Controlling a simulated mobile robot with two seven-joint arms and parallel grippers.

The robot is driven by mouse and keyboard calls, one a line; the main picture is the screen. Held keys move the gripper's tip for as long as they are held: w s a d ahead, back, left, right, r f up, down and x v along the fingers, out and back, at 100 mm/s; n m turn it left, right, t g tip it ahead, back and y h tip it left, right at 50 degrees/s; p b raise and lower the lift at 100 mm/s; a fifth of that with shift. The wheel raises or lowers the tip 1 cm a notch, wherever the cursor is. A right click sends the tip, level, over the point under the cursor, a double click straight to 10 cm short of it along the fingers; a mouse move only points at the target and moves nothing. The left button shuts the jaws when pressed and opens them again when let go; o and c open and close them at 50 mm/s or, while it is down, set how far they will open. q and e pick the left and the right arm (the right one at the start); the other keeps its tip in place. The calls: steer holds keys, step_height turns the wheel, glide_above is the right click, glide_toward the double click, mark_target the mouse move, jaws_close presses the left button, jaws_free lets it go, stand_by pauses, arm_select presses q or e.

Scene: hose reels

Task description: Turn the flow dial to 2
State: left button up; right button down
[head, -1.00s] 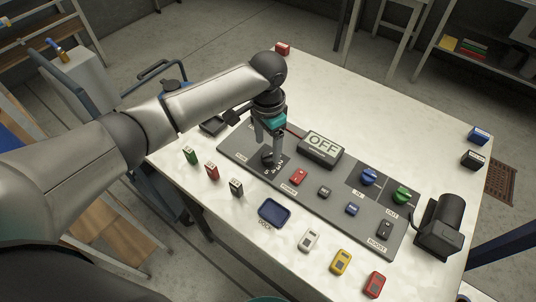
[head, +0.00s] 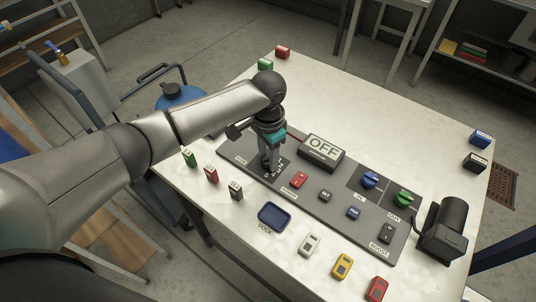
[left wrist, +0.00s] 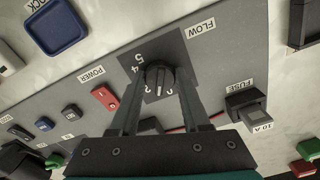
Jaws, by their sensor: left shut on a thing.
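The flow dial (left wrist: 159,77) is a black round knob on a dark square plate with white numbers, beside a FLOW label (left wrist: 202,25). My left gripper (left wrist: 160,82) has one finger on each side of the dial and is shut on it. In the left wrist view 5 and 4 show left of the knob; the lower numbers are partly covered by the fingers. A pale mark on the knob faces down the picture, but I cannot tell exactly which number it meets. In the head view my left gripper (head: 267,163) points down and mostly hides the dial. My right gripper is not in view.
The grey panel (head: 336,205) also carries a display reading OFF (head: 322,148), a red power switch (head: 299,180), blue (head: 370,179) and green (head: 403,199) knobs. A blue tray (head: 274,215) and several small coloured blocks lie around it. A black cylinder device (head: 442,228) stands at right.

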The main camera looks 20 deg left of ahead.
arm_select(q)
jaws_close()
steer(key=m+p, duration=0.2)
steer(key=shift+r+p, duration=0.15)
steer(key=shift+p, duration=0.15)
steer(key=shift+m+p, duration=0.75)
steer(key=shift+m, duration=0.25)
steer(key=shift+m+p, duration=0.4)
steer(key=shift+m, duration=0.4)
steer(key=o, duration=0.7)
jaws_free()
